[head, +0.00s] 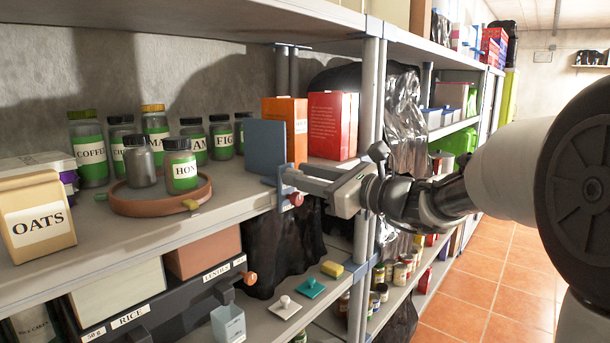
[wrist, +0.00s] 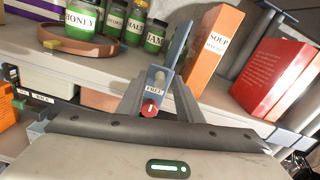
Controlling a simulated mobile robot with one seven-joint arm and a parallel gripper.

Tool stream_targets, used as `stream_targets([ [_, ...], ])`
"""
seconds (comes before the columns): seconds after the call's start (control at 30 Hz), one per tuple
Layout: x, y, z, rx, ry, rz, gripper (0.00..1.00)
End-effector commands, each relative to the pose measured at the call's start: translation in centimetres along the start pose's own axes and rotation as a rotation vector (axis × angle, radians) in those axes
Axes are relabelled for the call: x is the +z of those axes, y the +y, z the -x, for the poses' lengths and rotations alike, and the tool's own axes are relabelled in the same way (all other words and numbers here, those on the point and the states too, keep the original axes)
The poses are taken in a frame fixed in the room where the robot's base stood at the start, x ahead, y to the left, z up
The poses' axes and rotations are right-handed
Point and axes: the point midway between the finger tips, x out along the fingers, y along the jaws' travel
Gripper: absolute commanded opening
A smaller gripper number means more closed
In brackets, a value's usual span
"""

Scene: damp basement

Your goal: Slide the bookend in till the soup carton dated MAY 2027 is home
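The bookend (head: 265,148) is a blue-grey upright plate on the middle shelf's front edge. It also shows in the wrist view (wrist: 181,42), with a FREE label and a red knob (wrist: 151,108). An orange soup carton (head: 292,113) stands upright just right of it. Its SOUP label shows in the wrist view (wrist: 217,42), but the date is too small to read surely. My gripper (head: 288,178) is at the bookend's front, one finger on each side of the labelled part. I cannot tell whether the fingers press on it.
Red cartons (head: 333,125) stand right of the orange one, with a gap between. A shelf post (head: 368,90) rises close by my gripper. Left are a round tray (head: 150,204) with jars, and an OATS box (head: 36,218). Bins and small lids sit on the shelf below.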

Motion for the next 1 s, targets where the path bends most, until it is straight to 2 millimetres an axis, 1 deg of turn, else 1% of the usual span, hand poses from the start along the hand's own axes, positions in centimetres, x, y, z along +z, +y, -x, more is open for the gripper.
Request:
stream_targets([
  [0.27, 0.0, 0.0, -0.2, 0.0, 0.0, 0.0, 0.33],
  [0.3, 0.0, 0.0, -0.2, 0.0, 0.0, 0.0, 0.29],
  [0.37, 0.0, 0.0, -0.2, 0.0, 0.001, 0.0, 0.19],
  [0.4, 0.0, 0.0, -0.2, 0.0, 0.001, 0.0, 0.12],
  [0.47, 0.0, 0.0, -0.2, 0.0, 0.001, 0.0, 0.02],
  [0.5, 0.0, 0.0, -0.2, 0.0, 0.001, 0.0, 0.0],
  [0.77, -0.1, -0.3, -0.2, -0.001, 0.001, 0.0, 0.0],
  [0.87, -0.2, -1.2, -0.2, -0.002, 0.002, -0.001, 0.0],
  [0.97, -0.5, -2.9, -0.1, -0.004, 0.003, -0.002, 0.0],
  [1.0, -0.6, -3.8, -0.1, -0.005, 0.002, -0.002, 0.0],
])
